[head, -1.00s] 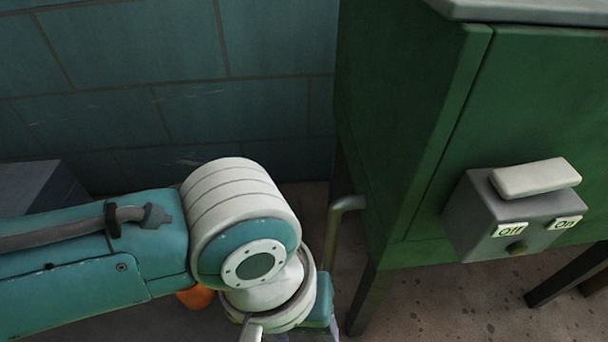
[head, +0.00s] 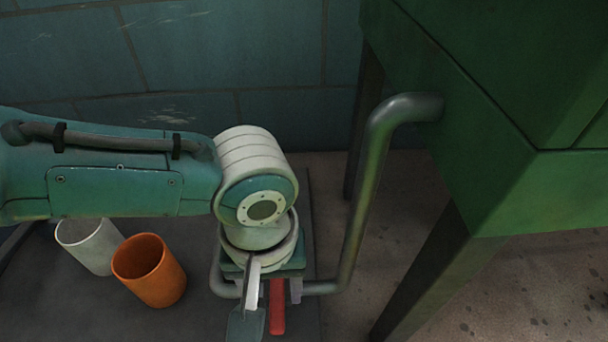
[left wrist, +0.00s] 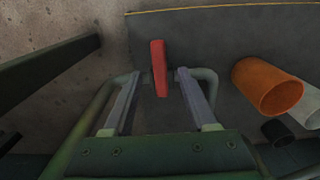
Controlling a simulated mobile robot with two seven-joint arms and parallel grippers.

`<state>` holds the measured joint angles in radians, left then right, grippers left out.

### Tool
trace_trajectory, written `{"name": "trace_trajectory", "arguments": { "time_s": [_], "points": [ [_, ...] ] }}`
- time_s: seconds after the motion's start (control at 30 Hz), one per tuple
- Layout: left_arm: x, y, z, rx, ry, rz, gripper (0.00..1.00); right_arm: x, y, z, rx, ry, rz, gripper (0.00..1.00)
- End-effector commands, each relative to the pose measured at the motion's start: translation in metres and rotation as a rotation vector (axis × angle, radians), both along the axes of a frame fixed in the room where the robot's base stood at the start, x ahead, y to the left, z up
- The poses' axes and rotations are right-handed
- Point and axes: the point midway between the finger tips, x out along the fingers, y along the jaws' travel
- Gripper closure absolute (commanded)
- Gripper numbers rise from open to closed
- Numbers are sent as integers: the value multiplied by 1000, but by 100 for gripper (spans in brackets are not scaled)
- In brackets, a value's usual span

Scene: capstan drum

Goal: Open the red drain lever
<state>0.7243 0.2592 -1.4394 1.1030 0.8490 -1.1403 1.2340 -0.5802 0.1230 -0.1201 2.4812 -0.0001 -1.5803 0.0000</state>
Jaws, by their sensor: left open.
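The red drain lever (head: 277,308) shows below my left wrist in the head view, as a narrow red bar beside a grey pipe. In the left wrist view the lever (left wrist: 159,68) stands between the two fingertips, with a gap on each side. My left gripper (head: 272,298) is open around it, and it also shows open in the left wrist view (left wrist: 158,76). I cannot tell whether either finger touches the lever. The upper part of the lever is partly hidden by my wrist in the head view. My right gripper is not in view.
A bent grey pipe (head: 361,190) runs from the green cabinet (head: 480,110) down to the lever. An orange cup (head: 150,272) and a white cup (head: 88,246) stand left of my gripper on a dark surface. A cabinet leg (head: 440,270) stands to the right.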

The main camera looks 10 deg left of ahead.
Motion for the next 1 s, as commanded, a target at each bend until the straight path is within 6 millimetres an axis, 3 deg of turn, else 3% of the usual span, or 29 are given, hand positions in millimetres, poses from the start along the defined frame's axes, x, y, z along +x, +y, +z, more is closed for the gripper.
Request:
{"name": "trace_trajectory", "arguments": {
  "time_s": [0.03,0.2,0.67,1.0],
  "points": [
    [1,0,-18,1,-2,-1,43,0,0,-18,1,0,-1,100],
    [1,-1,-38,-2,-2,-1,43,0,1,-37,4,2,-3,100],
    [0,-1,-45,-2,-1,-1,43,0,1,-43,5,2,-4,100],
    [0,-1,-45,-1,0,-1,80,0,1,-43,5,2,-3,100]
  ]
}}
